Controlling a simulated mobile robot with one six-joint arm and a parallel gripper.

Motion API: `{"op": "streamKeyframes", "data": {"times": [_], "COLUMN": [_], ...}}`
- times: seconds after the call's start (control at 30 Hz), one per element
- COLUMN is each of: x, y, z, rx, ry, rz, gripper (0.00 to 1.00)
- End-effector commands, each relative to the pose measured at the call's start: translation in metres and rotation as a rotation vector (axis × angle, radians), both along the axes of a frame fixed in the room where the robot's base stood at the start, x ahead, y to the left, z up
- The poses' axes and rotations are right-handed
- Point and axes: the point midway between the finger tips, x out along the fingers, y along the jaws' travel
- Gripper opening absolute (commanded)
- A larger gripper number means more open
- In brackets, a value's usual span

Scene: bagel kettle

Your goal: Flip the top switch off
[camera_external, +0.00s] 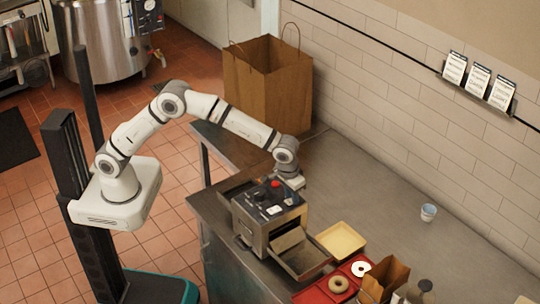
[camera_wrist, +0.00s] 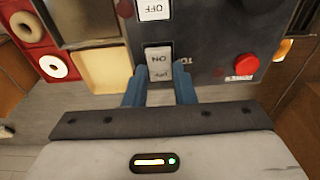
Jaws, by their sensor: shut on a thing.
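The dark machine (camera_external: 262,222) stands on the counter, and its control panel (camera_wrist: 205,40) fills the upper part of the wrist view. A white rocker switch (camera_wrist: 158,58) on it shows ON and a second, partly legible label, both upside down. My gripper (camera_wrist: 159,82) has its two blue fingers on either side of this switch, shut on it at its near end. A second white switch (camera_wrist: 153,9) beyond it shows OFF and is cut by the picture's edge. In the external view my gripper (camera_external: 291,182) is low at the machine's back edge, fingertips hidden.
A red button (camera_external: 276,183) stands on the panel, right of the switches in the wrist view (camera_wrist: 246,64). A beige tray (camera_external: 341,240) and a red tray (camera_external: 312,295) with bagels lie beside the machine. A large paper bag (camera_external: 262,90) stands behind. The right counter is mostly clear.

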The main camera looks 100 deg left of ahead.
Motion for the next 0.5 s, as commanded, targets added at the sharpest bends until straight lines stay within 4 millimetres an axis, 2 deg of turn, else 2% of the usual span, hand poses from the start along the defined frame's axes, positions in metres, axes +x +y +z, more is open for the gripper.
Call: {"op": "streamKeyframes", "data": {"times": [0.33, 0.37, 0.5], "x": [0.0009, 0.0009, 0.0008], "y": [0.0003, 0.0003, 0.0002], "z": [0.0000, 0.0000, 0.0000], "rx": [-0.010, -0.010, -0.010], "ry": [0.006, 0.006, 0.006], "rz": [-0.001, -0.001, 0.000], "gripper": [0.01, 0.26, 0.37]}}
